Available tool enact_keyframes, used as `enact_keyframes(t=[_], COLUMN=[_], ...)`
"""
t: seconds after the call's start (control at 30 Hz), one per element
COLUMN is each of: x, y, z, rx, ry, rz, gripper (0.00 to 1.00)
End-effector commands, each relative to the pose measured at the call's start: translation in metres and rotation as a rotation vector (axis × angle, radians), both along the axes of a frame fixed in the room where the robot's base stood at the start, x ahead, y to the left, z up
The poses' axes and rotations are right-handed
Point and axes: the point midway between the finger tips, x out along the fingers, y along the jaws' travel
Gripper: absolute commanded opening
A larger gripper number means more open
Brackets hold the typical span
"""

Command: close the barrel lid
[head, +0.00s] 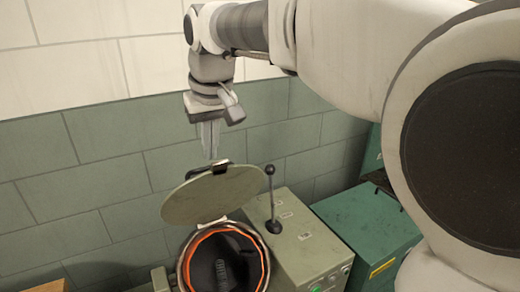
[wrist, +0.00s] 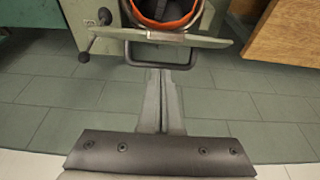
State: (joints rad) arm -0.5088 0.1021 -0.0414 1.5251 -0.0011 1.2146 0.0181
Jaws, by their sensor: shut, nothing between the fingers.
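The barrel (head: 186,275) stands at the bottom middle of the head view, its mouth ringed in orange and a dark coil (head: 221,272) inside. Its round green lid (head: 213,195) is raised open and tilted above the mouth. A dark handle (head: 207,168) sits on the lid's upper edge. In the wrist view the lid (wrist: 205,41) shows nearly edge-on, with the handle (wrist: 160,66) as a dark loop. My gripper (head: 209,155) is shut and empty, pointing down just above the handle. In the wrist view its fingertips (wrist: 166,72) appear at the handle; I cannot tell whether they touch.
A grey-green control box (head: 305,250) with a black-knobbed lever (head: 271,198) stands right of the barrel. A teal cabinet (head: 365,225) is farther right. A tiled wall (head: 90,170) is behind. In the wrist view a wooden piece (wrist: 285,35) is at upper right.

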Motion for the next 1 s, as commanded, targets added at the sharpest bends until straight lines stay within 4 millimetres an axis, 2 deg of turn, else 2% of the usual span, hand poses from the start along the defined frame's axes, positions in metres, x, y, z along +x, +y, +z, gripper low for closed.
enact_keyframes(t=[0.17,0.53,0.8,1.0], x=[0.0,-0.001,-0.016,-0.02], y=[0.0,-0.001,-0.008,-0.01], z=[-0.01,-0.011,-0.021,-0.02], rx=[0.0,0.0,0.001,0.0], ry=[0.001,0.0,-0.002,0.0], rz=[-0.001,0.0,-0.001,-0.001], gripper=[0.0,0.0,0.0,0.0])
